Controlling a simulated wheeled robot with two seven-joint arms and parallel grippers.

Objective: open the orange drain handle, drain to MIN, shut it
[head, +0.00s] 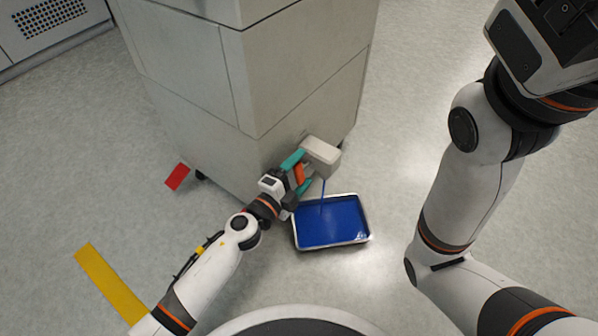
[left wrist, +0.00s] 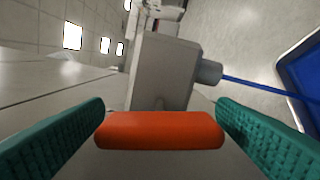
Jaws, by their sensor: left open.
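The orange drain handle (head: 299,174) sits at the grey drain valve block (head: 321,157) low on the cabinet-like unit (head: 275,85). It also shows as a horizontal bar in the left wrist view (left wrist: 160,130). My left gripper (head: 297,174) is open, with one teal finger on each side of the handle and its ends close to the fingers. I cannot tell whether they touch. A thin blue stream (head: 323,190) runs from the valve's spout (left wrist: 209,72) into the tray (head: 369,238), which holds blue liquid. No MIN mark is visible. My right gripper's fingers are out of frame.
A red floor marking (head: 177,177) lies left of the unit, and a yellow strip (head: 108,284) lies at the lower left. A vented cabinet (head: 50,22) stands at the far upper left. The floor right of the unit is clear apart from my right arm.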

